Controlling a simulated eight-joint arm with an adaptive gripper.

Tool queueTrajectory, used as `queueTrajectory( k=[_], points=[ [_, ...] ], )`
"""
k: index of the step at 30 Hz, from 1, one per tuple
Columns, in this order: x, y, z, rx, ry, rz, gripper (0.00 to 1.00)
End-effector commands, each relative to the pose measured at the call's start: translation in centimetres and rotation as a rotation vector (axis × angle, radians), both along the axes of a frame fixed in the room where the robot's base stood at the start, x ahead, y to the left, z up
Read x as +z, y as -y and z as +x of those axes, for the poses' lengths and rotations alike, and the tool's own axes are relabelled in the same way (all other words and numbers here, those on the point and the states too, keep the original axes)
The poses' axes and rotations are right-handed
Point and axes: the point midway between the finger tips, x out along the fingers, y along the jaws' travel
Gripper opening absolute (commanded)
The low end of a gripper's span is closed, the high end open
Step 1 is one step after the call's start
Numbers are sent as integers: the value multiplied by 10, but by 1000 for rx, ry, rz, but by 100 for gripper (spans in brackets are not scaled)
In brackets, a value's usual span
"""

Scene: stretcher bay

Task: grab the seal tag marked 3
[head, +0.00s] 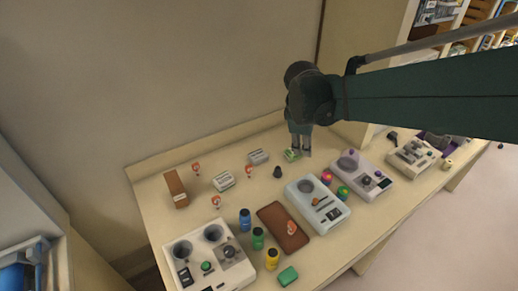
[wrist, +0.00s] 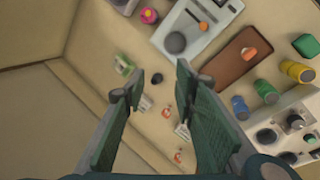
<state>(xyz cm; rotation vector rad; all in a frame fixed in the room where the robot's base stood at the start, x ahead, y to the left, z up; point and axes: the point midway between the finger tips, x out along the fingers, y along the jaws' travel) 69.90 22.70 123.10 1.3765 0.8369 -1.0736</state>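Several small red-orange and white tags, which look like the seal tags, show on the table; no number on them is legible. In the head view one tag (head: 196,168) is near the brown box, another tag (head: 248,170) is between the small white boxes, and a third tag (head: 215,203) is nearer the front. One more orange tag (head: 291,228) lies on the brown tray; it also shows in the wrist view (wrist: 250,53). My gripper (head: 301,153) is above the back of the table, to the right of the tags. In the wrist view its fingers (wrist: 160,80) are apart with nothing held.
Small white boxes (head: 223,180) and a black knob-like piece (head: 277,172) stand close to the tags. A brown box (head: 176,189) is at left. The brown tray (head: 275,217), bottles (head: 245,220) and grey devices (head: 317,203) crowd the front and right.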

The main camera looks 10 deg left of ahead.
Motion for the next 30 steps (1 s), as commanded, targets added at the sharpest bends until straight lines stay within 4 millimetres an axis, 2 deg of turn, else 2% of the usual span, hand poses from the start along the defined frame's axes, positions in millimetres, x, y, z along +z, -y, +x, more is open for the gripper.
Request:
queueTrajectory(
  k=[12,30],
  points=[
    [-46,-74,39,254,-65,-136,28],
    [-132,-185,69,615,-166,-328,28]
  ],
)
